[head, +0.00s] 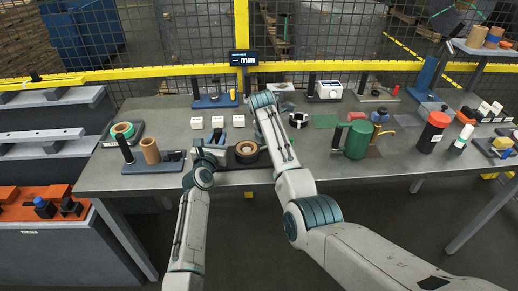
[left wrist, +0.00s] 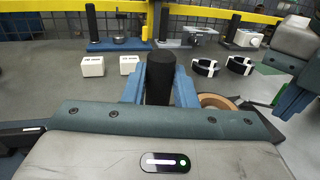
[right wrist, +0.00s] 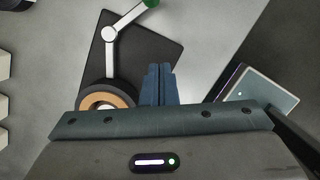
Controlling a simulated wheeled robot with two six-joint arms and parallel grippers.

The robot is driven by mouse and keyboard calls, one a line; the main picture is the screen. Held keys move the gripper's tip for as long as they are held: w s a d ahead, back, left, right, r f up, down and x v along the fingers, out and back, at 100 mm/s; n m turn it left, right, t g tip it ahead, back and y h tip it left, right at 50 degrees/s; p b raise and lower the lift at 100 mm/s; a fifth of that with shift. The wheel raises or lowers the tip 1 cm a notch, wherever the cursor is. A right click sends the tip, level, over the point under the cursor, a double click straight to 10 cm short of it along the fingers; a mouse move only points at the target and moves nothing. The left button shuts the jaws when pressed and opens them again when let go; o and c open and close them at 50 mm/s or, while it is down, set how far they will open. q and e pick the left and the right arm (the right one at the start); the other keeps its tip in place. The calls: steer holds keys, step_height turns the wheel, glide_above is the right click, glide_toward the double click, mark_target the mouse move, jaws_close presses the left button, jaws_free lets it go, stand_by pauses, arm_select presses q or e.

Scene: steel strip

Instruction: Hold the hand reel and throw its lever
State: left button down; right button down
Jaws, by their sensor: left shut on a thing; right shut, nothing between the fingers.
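The hand reel has a dark base (right wrist: 160,48), a tan ring (head: 246,149) and a black upright grip (left wrist: 160,76). My left gripper (head: 217,138) is shut around the grip, left of the ring. In the right wrist view the reel's pale bent lever (right wrist: 111,52) with a green tip (right wrist: 151,3) lies over the base. In the head view my right forearm hides the lever. My right gripper (right wrist: 158,84) is shut and empty, above the base beside the ring, apart from the green tip. Its fingers also show at the right of the left wrist view (left wrist: 292,96).
White blocks (head: 197,123) stand behind the reel. Another black post and a brown roll (head: 150,151) stand at the left. A green cylinder (head: 357,140) and a red-topped dark one (head: 433,132) stand at the right. The table's front edge is close to the reel.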

arm_select(q)
steer(key=shift+f, duration=0.2)
arm_select(e)
steer(key=m, duration=0.1)
steer(key=a+m, duration=0.1)
steer(key=shift+w+a+r+m+g, duration=0.1)
steer(key=shift+w+a+m+g, duration=0.1)
steer(key=shift+a+m+g, duration=0.15)
steer(key=shift+s+a, duration=0.25)
steer(key=shift+a, duration=0.55)
steer(key=shift+s+a, duration=0.25)
steer(key=shift+a, duration=0.55)
arm_select(q)
steer(key=c, duration=1.1)
jaws_free()
arm_select(e)
steer(key=shift+w, duration=0.1)
arm_select(q)
steer(key=shift+r, duration=0.1)
steer(key=v, duration=1.2)
steer(key=shift+a, duration=0.1)
